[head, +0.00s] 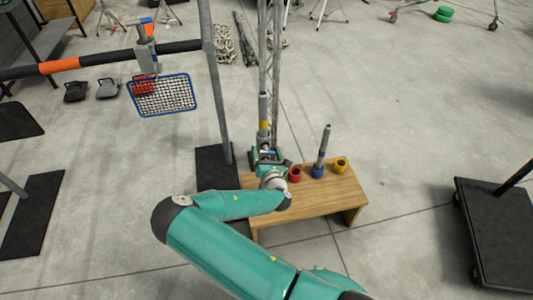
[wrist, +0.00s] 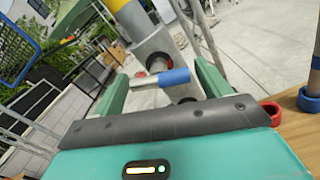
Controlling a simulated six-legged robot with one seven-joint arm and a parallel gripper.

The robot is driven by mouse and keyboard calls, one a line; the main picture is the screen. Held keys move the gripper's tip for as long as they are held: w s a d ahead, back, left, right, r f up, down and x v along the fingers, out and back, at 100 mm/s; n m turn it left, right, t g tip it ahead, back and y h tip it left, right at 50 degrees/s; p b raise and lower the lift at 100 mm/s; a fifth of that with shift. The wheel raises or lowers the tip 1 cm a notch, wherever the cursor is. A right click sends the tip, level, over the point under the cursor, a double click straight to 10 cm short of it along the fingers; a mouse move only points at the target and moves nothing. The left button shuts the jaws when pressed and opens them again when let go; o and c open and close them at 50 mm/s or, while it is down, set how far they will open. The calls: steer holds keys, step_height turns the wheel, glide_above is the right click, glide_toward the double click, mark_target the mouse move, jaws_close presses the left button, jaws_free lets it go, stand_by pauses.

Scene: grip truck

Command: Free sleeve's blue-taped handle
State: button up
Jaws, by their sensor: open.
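A grey sleeve (wrist: 152,45) with a yellow band above it stands ahead of my gripper in the wrist view. Its short handle, silver with a blue-taped end (wrist: 175,77), points to the right across the space between my fingers. My gripper (wrist: 160,85) is open, with one green finger on each side of the handle; I cannot tell whether either touches it. In the head view my gripper (head: 266,157) is at the foot of the upright with the yellow band (head: 263,110), over the bench's back left corner. The handle is hidden there.
A wooden bench (head: 310,198) bears a red cup (head: 295,174), a blue cup holding a grey rod (head: 322,148), and a yellow cup (head: 341,165). A black cart (head: 500,235) is right.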

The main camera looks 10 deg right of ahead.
steer(key=s, duration=1.4)
steer(key=shift+w, duration=0.1)
